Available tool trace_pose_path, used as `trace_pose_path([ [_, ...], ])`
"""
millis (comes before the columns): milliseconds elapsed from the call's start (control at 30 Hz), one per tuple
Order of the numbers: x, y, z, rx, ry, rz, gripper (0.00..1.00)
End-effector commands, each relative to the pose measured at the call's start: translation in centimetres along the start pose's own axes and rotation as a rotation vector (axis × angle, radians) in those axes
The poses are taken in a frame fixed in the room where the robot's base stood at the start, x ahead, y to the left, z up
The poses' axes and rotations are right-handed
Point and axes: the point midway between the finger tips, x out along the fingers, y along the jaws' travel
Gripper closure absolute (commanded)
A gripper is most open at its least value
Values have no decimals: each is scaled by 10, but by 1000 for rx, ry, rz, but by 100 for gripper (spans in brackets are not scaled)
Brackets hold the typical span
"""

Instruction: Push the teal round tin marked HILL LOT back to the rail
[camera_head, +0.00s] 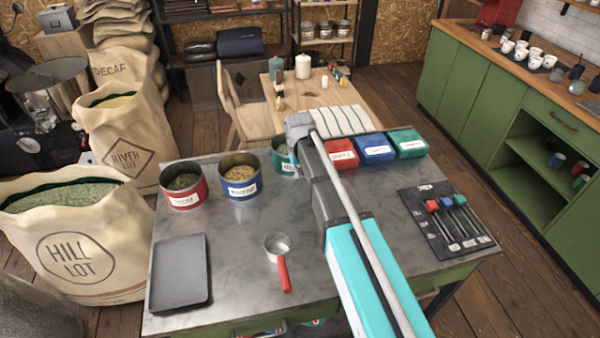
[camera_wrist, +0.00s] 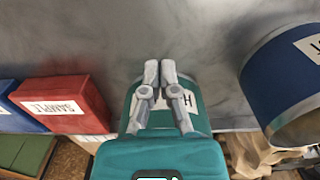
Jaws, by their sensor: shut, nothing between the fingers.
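The teal round tin (camera_head: 281,163) stands upright near the back edge of the steel table, its right side hidden behind my arm. In the wrist view the teal tin (camera_wrist: 202,118) lies behind my fingers, with its white label only partly readable. My gripper (camera_wrist: 161,64) is shut and empty, its fingertips close together over the tin's label side. In the head view my gripper is mostly hidden by my wrist, beside the tin. I cannot tell whether the fingers touch it. I cannot make out the rail clearly.
A blue tin (camera_head: 241,188) and a red tin (camera_head: 184,198) stand left of the teal tin. Red (camera_head: 340,165), blue (camera_head: 375,158) and green (camera_head: 407,153) boxes stand on the right. A scoop (camera_head: 284,275), a dark tray (camera_head: 180,290) and a tool mat (camera_head: 418,216) lie in front.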

Motion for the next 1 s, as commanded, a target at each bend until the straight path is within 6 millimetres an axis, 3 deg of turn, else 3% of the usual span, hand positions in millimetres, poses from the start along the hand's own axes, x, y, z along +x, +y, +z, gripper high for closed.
trace_pose_path([
  [100,13,0,0,0,0,0,100],
  [200,8,0,-19,0,0,0,100],
  [400,8,0,-36,0,0,0,100],
  [1000,8,0,-47,0,0,0,100],
])
